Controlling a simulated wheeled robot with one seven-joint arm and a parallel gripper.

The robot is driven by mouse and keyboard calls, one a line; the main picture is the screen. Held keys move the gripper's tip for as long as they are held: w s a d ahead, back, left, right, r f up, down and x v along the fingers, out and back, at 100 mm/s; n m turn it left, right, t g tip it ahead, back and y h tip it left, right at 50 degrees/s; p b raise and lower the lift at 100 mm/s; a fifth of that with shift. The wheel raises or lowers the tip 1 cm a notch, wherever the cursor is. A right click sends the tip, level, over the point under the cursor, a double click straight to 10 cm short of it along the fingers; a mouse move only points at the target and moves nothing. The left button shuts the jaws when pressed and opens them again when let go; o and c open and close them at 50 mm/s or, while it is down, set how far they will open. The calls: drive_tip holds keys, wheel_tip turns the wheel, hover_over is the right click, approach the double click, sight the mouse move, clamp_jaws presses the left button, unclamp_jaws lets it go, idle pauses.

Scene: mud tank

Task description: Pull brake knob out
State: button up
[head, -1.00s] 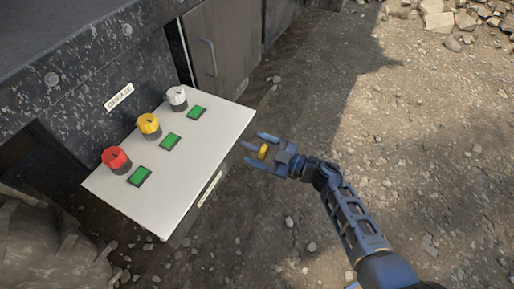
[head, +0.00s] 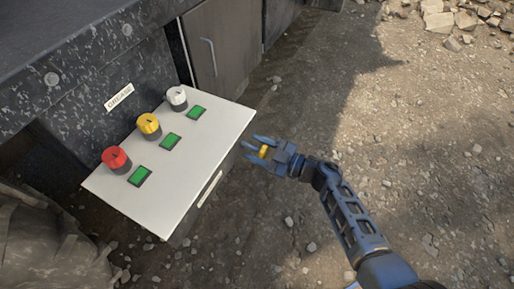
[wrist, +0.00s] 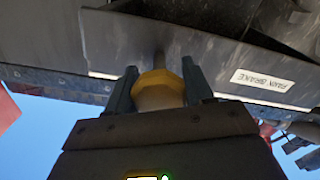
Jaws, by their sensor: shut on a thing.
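The brake knob (wrist: 158,88) is yellow with a faceted rim, and a thin shaft (wrist: 159,58) runs from it towards the dark panel in the wrist view. My gripper (wrist: 158,82) is shut on the knob, with one finger on each side of it. In the head view my gripper (head: 258,152) is just right of the control box, and the yellow knob (head: 264,152) shows between its fingers. A white label (wrist: 263,80), which seems to end in "BRAKE", is on the panel to the right of the knob.
The control box (head: 215,140) has a pale top with a red knob (head: 116,159), a yellow knob (head: 149,125), a white knob (head: 177,98) and green buttons. A dark cabinet (head: 225,50) stands behind. Open gravel ground lies to the right, with rubble at the top right.

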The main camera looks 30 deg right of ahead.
sight(267, 153)
clamp_jaws()
drive_tip(key=shift+p+v, duration=0.8)
drive_tip(key=shift+v, duration=0.7)
drive_tip(key=shift+s+f, duration=0.1)
drive_tip(key=shift+s, duration=0.05)
drive_tip(key=o, duration=1.3)
unclamp_jaws()
drive_tip(key=shift+c, duration=0.2)
drive_tip(key=shift+d, duration=0.1)
drive_tip(key=v, duration=0.7)
drive_tip(key=shift+s+d+b, duration=0.2)
drive_tip(key=shift+s+b, duration=0.1)
